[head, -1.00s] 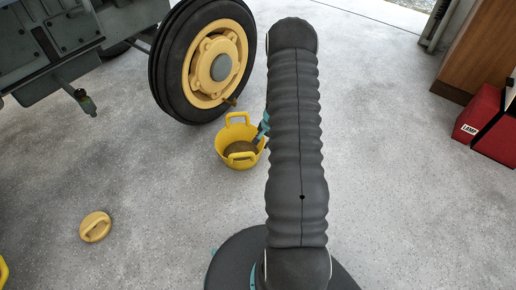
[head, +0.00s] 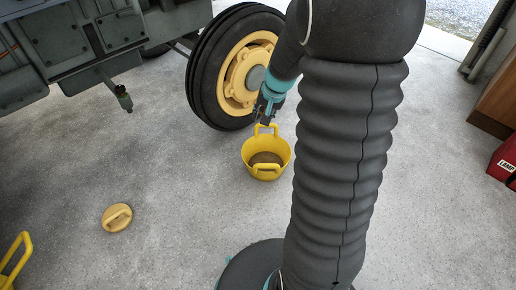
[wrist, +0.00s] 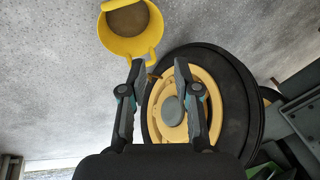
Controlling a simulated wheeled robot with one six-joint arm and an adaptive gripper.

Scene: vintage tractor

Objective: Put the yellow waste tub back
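The yellow waste tub (head: 248,162) stands upright on the floor in front of the tractor wheel, with two loop handles and brown material inside. In the wrist view the tub (wrist: 149,38) is at the top left, one handle just beyond my left fingertip. My gripper (wrist: 160,68) is open, its two fingers apart with nothing held between them. In the head view my gripper (head: 267,112) is just behind and above the tub's far handle. Whether a finger touches the handle I cannot tell.
The tractor's wheel (head: 204,85) stands close behind the tub. A round yellow lid-like piece with a handle (head: 117,218) lies on the floor at left. Another yellow object (head: 17,255) is cut off at the left edge. A red box (head: 504,166) is at right. Floor between is clear.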

